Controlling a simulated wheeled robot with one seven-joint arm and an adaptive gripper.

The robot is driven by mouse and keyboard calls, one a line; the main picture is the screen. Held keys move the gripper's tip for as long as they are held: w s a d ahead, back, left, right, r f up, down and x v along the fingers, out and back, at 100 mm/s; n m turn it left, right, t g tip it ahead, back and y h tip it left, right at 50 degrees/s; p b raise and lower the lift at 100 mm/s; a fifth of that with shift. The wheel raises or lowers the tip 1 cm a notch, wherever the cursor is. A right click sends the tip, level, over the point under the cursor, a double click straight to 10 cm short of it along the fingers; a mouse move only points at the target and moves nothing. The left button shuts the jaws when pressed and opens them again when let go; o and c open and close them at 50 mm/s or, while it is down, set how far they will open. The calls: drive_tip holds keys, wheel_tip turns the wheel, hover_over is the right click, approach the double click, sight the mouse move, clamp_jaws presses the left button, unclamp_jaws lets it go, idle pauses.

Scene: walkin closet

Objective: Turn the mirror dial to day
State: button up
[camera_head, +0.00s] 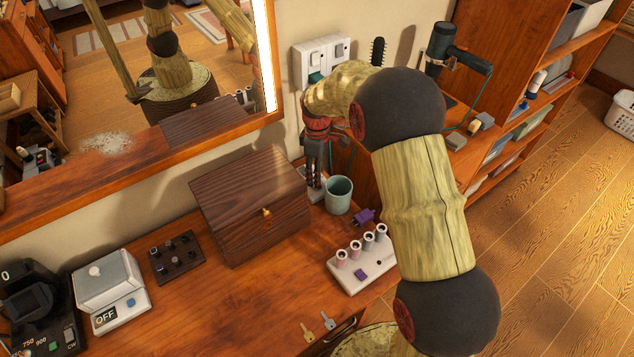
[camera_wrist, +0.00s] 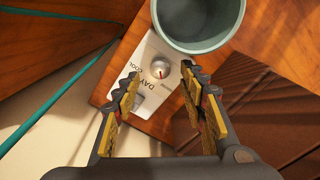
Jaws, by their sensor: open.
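The red mark's exact setting is hard to tell. My gripper (camera_wrist: 161,75) is open and empty, with a fingertip on either side of the knob in the wrist view; contact cannot be told. In the head view my gripper (camera_head: 316,184) points down between the wooden box and the cup, hiding most of the plate.
A green cup (camera_head: 339,195) stands right beside the dial plate. A dark wooden box (camera_head: 250,200) is close on the left. A pale rack with several posts (camera_head: 352,273) and a purple item (camera_head: 364,216) lie nearer. The framed mirror (camera_head: 205,131) and wall are behind.

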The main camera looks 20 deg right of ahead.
wheel_tip(320, 180, down, 4)
drive_tip(key=shift+r+b, duration=0.2)
drive_tip(key=shift+b, duration=0.35)
drive_tip(key=shift+c, duration=1)
clamp_jaws()
